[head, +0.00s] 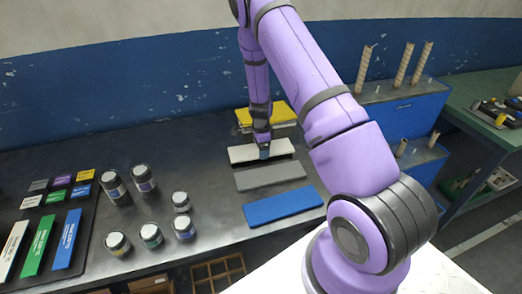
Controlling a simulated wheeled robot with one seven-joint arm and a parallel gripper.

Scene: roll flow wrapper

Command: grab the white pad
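The white pad (241,153) is a long flat block lying on the dark table, between a yellow pad (272,113) behind it and a grey pad (270,176) in front. My purple arm reaches down from above, and my gripper (264,154) is at the middle of the white pad, overlapping it in the picture. The fingers are small and partly hidden, so I cannot tell whether they are open, shut or touching the pad.
A blue pad (283,206) lies nearest the front edge. Several dark jars (143,179) stand to the left, beside a mat of coloured blocks (40,245). Blue drawers (405,111) with upright rolls stand at the right. The table between the jars and pads is clear.

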